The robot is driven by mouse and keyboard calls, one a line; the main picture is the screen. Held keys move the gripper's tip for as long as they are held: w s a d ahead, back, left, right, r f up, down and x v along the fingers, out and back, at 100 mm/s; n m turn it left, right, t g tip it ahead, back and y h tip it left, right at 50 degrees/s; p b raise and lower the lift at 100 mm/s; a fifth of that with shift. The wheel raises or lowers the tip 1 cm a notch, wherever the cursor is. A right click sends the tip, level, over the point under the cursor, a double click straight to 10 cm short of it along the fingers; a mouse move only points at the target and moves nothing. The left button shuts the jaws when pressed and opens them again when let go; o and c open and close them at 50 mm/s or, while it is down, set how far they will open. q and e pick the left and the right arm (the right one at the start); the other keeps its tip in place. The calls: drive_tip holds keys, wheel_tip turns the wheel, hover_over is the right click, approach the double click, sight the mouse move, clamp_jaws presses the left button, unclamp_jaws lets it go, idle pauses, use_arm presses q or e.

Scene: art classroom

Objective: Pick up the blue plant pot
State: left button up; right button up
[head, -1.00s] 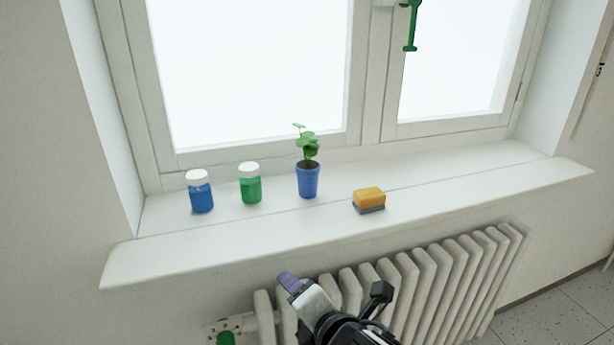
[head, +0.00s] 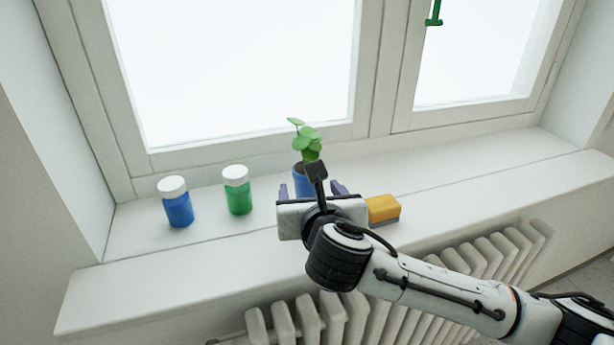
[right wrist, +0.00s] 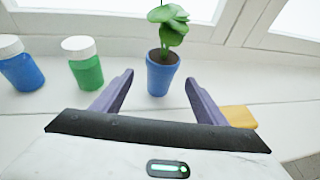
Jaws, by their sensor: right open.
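The blue plant pot (head: 301,180) with a green leafy plant (head: 306,139) stands upright on the white windowsill, its lower part hidden behind my right gripper in the head view. My right gripper (head: 312,188) is open and empty in front of the pot. In the right wrist view the pot (right wrist: 160,76) is seen ahead, between the lines of the two purple fingers (right wrist: 160,86) and a little beyond their tips. My left gripper is not in view.
A blue jar (head: 178,206) and a green jar (head: 238,193), both with white lids, stand left of the pot. A yellow sponge (head: 383,208) lies close to the right of my gripper. The window is behind, and a radiator (head: 490,262) is below the sill (head: 150,262).

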drive_tip(key=shift+r+x, duration=0.2)
drive_tip(key=shift+x, duration=1.45)
drive_tip(key=shift+r+x, duration=0.15)
drive_tip(key=shift+x, duration=1.55)
drive_tip(key=shift+w+d, duration=0.1)
drive_tip(key=shift+w, duration=0.05)
drive_tip(key=c, duration=1.3)
